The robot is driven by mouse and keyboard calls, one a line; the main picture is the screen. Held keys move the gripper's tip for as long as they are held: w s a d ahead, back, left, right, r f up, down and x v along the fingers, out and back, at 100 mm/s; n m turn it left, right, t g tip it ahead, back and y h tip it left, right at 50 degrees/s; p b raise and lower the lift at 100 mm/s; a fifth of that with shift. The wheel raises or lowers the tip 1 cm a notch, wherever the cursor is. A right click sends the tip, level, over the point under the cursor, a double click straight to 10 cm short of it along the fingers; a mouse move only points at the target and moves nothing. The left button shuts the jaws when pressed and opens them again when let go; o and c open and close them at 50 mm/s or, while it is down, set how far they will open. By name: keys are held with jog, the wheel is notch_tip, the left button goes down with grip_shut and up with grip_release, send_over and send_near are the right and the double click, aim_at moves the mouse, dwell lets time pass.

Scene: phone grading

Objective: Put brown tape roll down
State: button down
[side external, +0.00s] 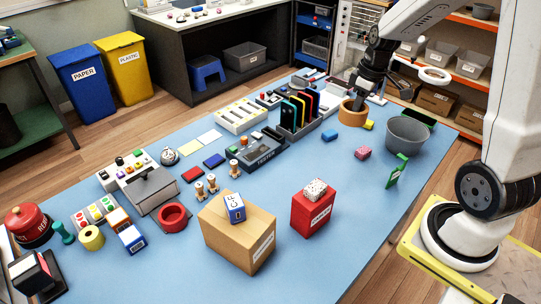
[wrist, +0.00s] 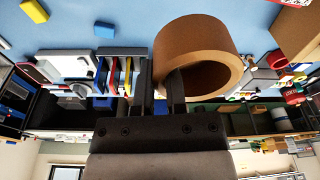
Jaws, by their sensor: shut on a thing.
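The brown tape roll (side external: 347,115) is at the far right part of the blue table in the side view, just right of the rack of phones. My gripper (side external: 358,99) comes down on it from above. In the wrist view the roll (wrist: 195,42) is large, with its round opening partly in sight. My gripper (wrist: 161,78) is shut on the roll's wall, with one finger inside the ring and one outside. I cannot tell whether the roll touches the table or hangs just above it.
A phone rack (side external: 300,122) stands left of the roll. A blue block (side external: 330,135), a yellow block (side external: 368,125) and a pink block (side external: 362,153) lie close by. A grey bin (side external: 407,136) and a green piece (side external: 398,171) are to the right. Bare tabletop (side external: 300,165) lies in front.

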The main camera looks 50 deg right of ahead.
jog(key=s+d+m, duration=0.2)
jog(key=s+d, duration=0.1)
jog(key=d, duration=0.2)
send_over(357, 174)
notch_tip(357, 174, down, 16)
jog(key=shift+s+r, duration=0.15)
jog(key=shift+s, duration=0.15)
jog(key=shift+f, duration=2.2)
jog(key=shift+f, duration=1.8)
